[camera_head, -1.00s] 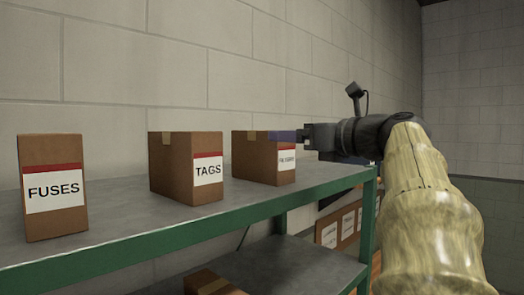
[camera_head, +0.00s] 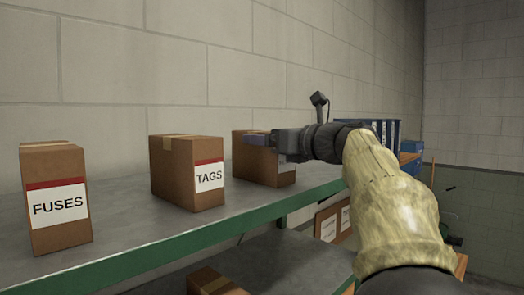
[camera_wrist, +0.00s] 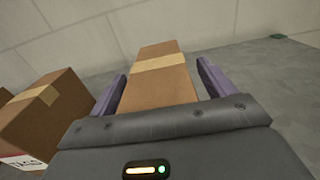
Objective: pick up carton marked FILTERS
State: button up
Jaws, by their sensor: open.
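The FILTERS carton (camera_head: 243,165) is a brown box at the right of the row on the shelf. Its label is mostly hidden behind my gripper in the head view. My gripper (camera_head: 258,139) is at the carton's upper part, seen from the side. In the wrist view a taped brown carton (camera_wrist: 160,72) lies between the two purple fingers of my open gripper (camera_wrist: 161,82).
The TAGS carton (camera_head: 187,172) stands close on the left and also shows in the wrist view (camera_wrist: 45,112). The FUSES carton (camera_head: 57,200) is farther left. The grey shelf (camera_head: 125,238) has a green front edge. A block wall (camera_head: 180,60) rises behind.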

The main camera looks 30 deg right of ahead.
dwell(0.5)
jog(key=c, duration=1.2)
jog(key=shift+r, duration=0.1)
notch_tip(320, 180, up, 18)
jog(key=p, duration=0.7)
jog(key=shift+p, duration=0.3)
